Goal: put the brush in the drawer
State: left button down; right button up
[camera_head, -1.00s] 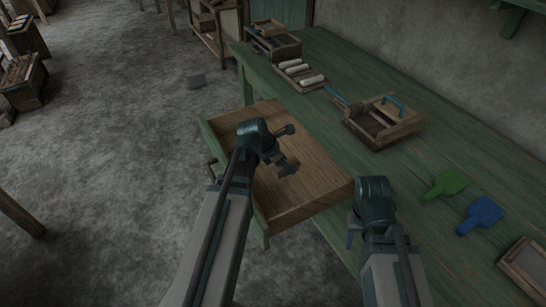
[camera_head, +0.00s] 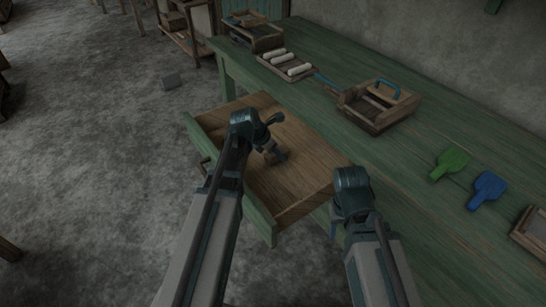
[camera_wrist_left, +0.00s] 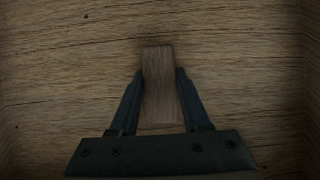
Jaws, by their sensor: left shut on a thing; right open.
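The brush shows as a brown wooden block (camera_wrist_left: 158,85) between the two fingers of my left gripper (camera_wrist_left: 158,100) in the left wrist view. In the head view my left gripper (camera_head: 269,143) is over the open drawer (camera_head: 300,172), shut on the brush (camera_head: 278,157). The drawer's wooden floor fills the wrist view behind the brush. I cannot tell whether the brush touches that floor. The drawer is pulled out from the green table and looks otherwise empty. My right gripper (camera_head: 334,226) is open by the drawer's right corner, partly hidden by its own wrist.
On the green table (camera_head: 420,210) stand a wooden caddy with a blue handle (camera_head: 378,105), a tray of white rolls (camera_head: 286,66), a green paddle-shaped tool (camera_head: 449,163) and a blue one (camera_head: 487,190). A wooden box (camera_head: 254,36) stands at the far end.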

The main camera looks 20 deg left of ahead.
pick_arm(q)
jog(key=shift+d, duration=0.1)
jog(key=shift+f, duration=0.15)
jog(key=shift+c, duration=1.8)
grip_release()
jog(key=shift+r, duration=0.3)
jog(key=p+v, duration=1)
jog(key=v, duration=0.2)
jog(key=shift+p, duration=0.35)
